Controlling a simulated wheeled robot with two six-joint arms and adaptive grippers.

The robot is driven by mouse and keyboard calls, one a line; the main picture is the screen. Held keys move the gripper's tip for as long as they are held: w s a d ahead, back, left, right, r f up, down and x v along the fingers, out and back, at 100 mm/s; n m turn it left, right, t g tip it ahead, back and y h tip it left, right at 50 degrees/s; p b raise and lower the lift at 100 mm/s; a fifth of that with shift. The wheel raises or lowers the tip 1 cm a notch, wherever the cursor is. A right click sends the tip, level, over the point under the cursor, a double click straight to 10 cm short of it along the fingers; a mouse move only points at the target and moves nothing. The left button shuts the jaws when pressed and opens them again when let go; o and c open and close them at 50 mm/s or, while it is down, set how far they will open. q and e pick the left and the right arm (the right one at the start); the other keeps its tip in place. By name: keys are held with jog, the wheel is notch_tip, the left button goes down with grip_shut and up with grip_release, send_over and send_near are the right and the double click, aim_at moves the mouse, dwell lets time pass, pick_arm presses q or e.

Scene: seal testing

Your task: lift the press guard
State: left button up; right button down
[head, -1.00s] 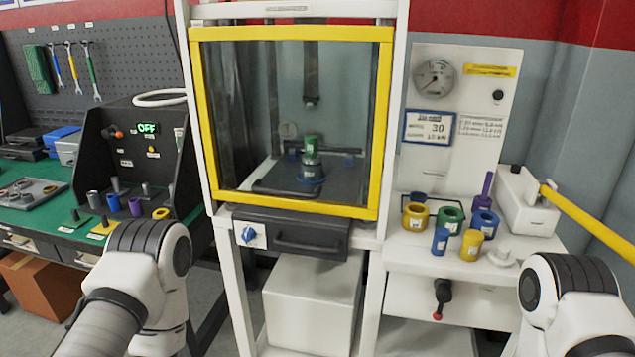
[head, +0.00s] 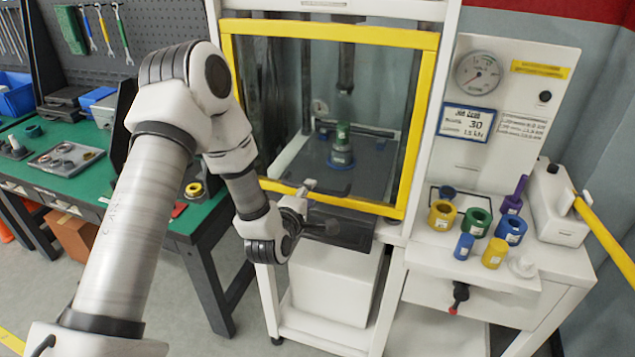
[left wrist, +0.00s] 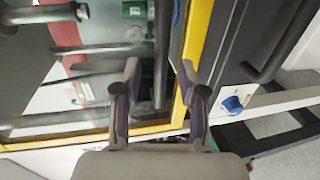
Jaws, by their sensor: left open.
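The press guard is a clear panel in a yellow frame (head: 330,33), down over the front of the press chamber. A dark horizontal handle bar runs along its lower part, and it shows in the left wrist view (left wrist: 161,55) between my fingers. My left gripper (head: 304,198) is at the guard's lower edge, left of its middle. In the left wrist view the gripper (left wrist: 160,80) is open, with the handle bar and the yellow lower rail (left wrist: 199,30) lying between or behind the fingers. I cannot tell whether it touches them. My right gripper is out of view.
Behind the guard, a green and blue part (head: 341,150) stands under the press ram. Coloured rings and cylinders stand on the white side table (head: 415,258). A green bench (head: 95,190) stands left.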

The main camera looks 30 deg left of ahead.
pick_arm(q)
jog(key=x, duration=0.4)
jog(key=shift+p, duration=0.4)
jog(key=shift+s, duration=0.15)
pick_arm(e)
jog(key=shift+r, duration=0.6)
